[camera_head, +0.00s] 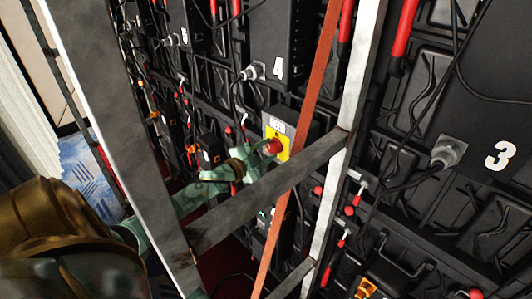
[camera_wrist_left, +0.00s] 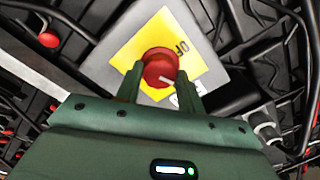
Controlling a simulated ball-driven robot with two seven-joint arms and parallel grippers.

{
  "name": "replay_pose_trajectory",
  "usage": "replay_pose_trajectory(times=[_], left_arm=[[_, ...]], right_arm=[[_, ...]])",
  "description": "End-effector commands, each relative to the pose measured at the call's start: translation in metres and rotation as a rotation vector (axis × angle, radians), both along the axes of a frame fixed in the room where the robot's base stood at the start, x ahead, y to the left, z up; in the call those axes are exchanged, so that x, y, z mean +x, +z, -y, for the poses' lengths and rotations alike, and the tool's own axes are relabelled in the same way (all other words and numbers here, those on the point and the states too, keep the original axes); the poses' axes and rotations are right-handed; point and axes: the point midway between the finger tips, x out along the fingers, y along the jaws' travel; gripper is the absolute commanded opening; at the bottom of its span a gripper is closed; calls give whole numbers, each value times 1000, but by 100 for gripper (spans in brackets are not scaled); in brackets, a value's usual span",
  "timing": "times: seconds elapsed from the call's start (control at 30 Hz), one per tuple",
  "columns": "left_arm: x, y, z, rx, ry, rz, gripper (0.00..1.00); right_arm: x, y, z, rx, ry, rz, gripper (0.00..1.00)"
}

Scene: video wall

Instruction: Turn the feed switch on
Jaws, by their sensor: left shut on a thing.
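The feed switch is a red round knob (camera_head: 273,146) on a yellow plate (camera_head: 284,151) fixed to a grey box on the dark wall. A white label (camera_head: 277,125) sits above the plate in the head view. In the wrist view the knob (camera_wrist_left: 158,66) has a short white mark toward its lower right, and part of a dark word shows on the yellow plate (camera_wrist_left: 137,48). My green left gripper (camera_head: 261,152) is shut on the knob, one finger on each side. It also shows in the wrist view (camera_wrist_left: 159,75). My right gripper is not in view.
Grey metal frame bars (camera_head: 270,190) cross in front of the wall, and an orange-brown strip (camera_head: 300,130) runs beside the switch. Black boxes numbered 4 (camera_head: 285,40) and 3 (camera_head: 485,135), cables and several red handles crowd the wall. My left arm passes behind a frame post (camera_head: 125,120).

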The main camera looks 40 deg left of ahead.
Motion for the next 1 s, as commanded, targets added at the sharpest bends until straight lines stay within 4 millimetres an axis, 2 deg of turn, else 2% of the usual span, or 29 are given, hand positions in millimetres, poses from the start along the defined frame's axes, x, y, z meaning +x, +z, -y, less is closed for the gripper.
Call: replay_pose_trajectory(times=[0.2,0.5,1.0], left_arm=[[0,-1,0,171,-1,14,15],[0,-1,0,332,-1,27,15],[0,-1,0,395,-1,32,15]], right_arm=[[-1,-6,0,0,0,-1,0],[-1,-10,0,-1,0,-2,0],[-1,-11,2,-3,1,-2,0]])
